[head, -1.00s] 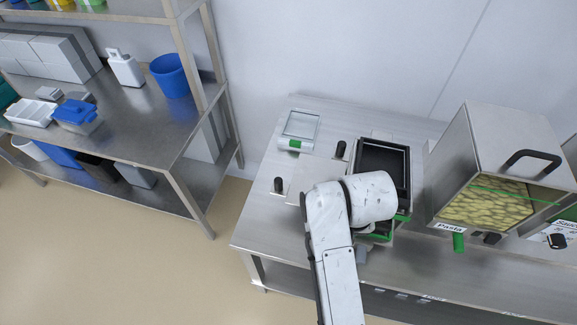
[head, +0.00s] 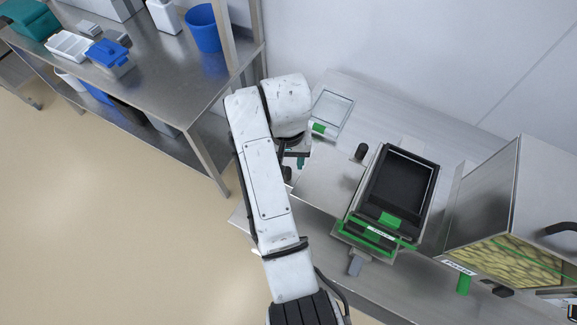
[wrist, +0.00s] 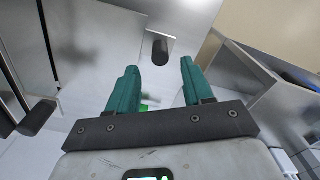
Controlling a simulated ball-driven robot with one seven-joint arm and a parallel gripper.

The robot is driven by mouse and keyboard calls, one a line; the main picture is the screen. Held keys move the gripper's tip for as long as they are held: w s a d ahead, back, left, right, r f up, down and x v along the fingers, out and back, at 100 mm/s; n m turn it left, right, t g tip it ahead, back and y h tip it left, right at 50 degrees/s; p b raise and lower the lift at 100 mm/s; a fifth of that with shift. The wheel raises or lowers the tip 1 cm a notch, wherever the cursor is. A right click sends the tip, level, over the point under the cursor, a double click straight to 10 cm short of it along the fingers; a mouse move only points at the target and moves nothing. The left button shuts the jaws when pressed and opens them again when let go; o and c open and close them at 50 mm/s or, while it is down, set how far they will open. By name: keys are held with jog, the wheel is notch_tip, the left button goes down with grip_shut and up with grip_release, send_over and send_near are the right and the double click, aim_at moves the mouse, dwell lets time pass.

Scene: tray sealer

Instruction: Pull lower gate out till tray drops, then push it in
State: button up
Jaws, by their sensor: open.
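The tray sealer (head: 433,192) stands on the steel bench, with a dark rectangular opening on top and green parts at its front. Flat steel gate plates (head: 325,184) reach out from its left side. One black knob (head: 361,152) stands beside the opening. A second black knob (head: 286,173) shows partly at the plate's outer left end, beside my gripper (head: 301,160). In the wrist view my teal fingers (wrist: 158,67) are open and empty, with a black knob (wrist: 160,50) showing between and beyond their tips. I cannot tell whether a tray is inside the sealer.
A clear-topped tray (head: 331,111) with a green tag lies behind the plates. A pasta hopper (head: 485,200) stands right of the sealer. A steel shelf rack (head: 170,100) with bins stands left, across a floor gap.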

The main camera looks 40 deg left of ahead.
notch_tip(320, 180, down, 6)
jog(key=shift+r, duration=0.1)
dwell(0.4)
grip_shut()
dwell(0.5)
